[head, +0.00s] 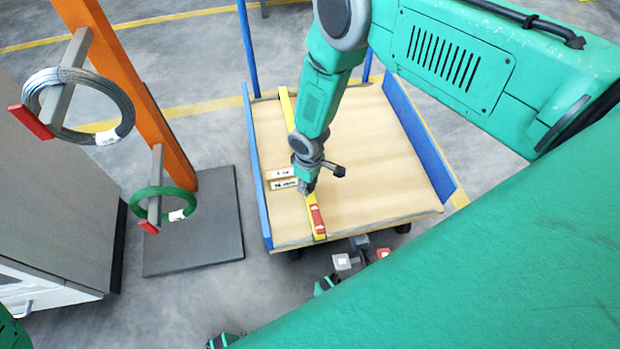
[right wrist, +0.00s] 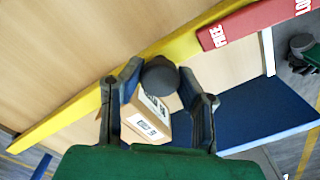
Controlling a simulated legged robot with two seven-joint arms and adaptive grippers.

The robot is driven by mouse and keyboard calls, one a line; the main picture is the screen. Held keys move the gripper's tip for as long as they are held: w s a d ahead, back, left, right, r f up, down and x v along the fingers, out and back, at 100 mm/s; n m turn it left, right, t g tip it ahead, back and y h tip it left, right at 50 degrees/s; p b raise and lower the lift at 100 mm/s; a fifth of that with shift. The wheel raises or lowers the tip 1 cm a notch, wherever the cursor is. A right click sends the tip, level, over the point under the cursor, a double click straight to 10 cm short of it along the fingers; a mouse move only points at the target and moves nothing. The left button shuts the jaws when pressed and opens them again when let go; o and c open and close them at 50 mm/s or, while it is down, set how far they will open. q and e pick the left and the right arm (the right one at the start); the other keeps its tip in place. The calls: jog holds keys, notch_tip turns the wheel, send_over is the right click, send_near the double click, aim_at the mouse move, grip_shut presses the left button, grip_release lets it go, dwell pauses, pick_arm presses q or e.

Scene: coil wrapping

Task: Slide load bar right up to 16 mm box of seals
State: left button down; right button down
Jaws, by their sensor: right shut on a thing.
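The load bar (head: 287,108) is a long yellow bar with a red part near its front end. It lies lengthwise on the cart's wooden deck; it also crosses the right wrist view (right wrist: 80,108). My right gripper (head: 307,187) reaches down onto the bar. In the right wrist view its fingers (right wrist: 160,74) are closed around a dark round knob at the bar. The 16 mm box of seals (head: 284,184) is a small brown box with a white label, left of the bar. It shows between the fingers (right wrist: 145,122). The gripper hides whether box and bar touch.
Another labelled box (head: 282,173) sits just behind. The cart deck (head: 390,150) is clear right of the bar, between blue side walls (head: 418,140). An orange post (head: 150,110) with a grey coil (head: 115,95) and a green coil (head: 140,197) stands left.

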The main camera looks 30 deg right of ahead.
jog(key=shift+w+a, duration=0.25)
jog(key=shift+a, duration=0.2)
jog(key=c, duration=1.2)
grip_release()
jog(key=shift+r, duration=0.1)
jog(key=shift+o, duration=0.2)
jog(key=shift+s, duration=0.1)
jog(key=shift+d, duration=0.15)
notch_tip(320, 180, up, 12)
